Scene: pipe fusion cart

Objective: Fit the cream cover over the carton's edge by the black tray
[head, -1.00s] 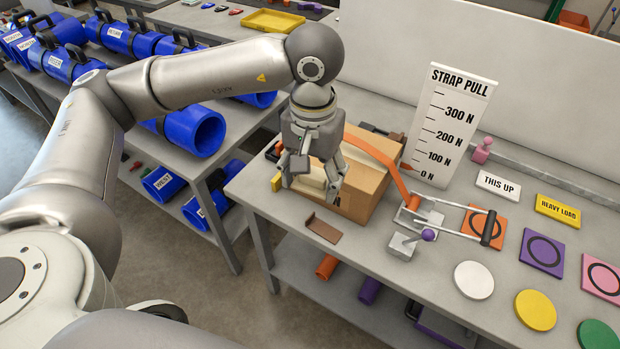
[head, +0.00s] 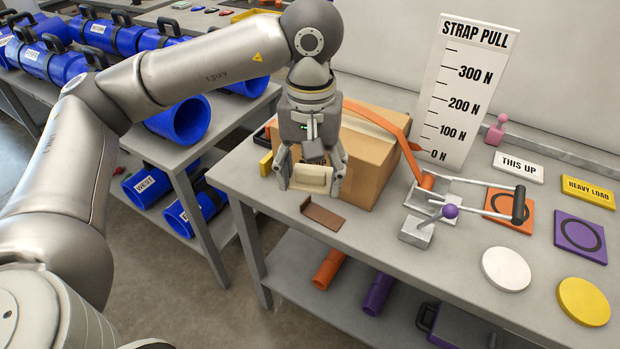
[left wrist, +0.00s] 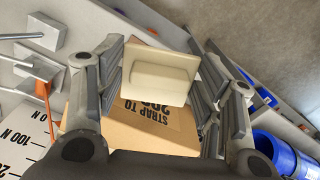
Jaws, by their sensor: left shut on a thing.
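The cover also shows between the fingers in the left wrist view (left wrist: 158,76). The brown carton (head: 372,160) stands on the bench with an orange strap over it. I cannot tell whether the cover touches the carton. A dark tray (head: 262,135) is partly hidden behind my gripper, left of the carton. My right gripper is out of view.
A brown angled piece (head: 323,213) lies on the bench in front of the carton. The strap pull board (head: 468,90) stands behind. Coloured discs and plates lie farther right.

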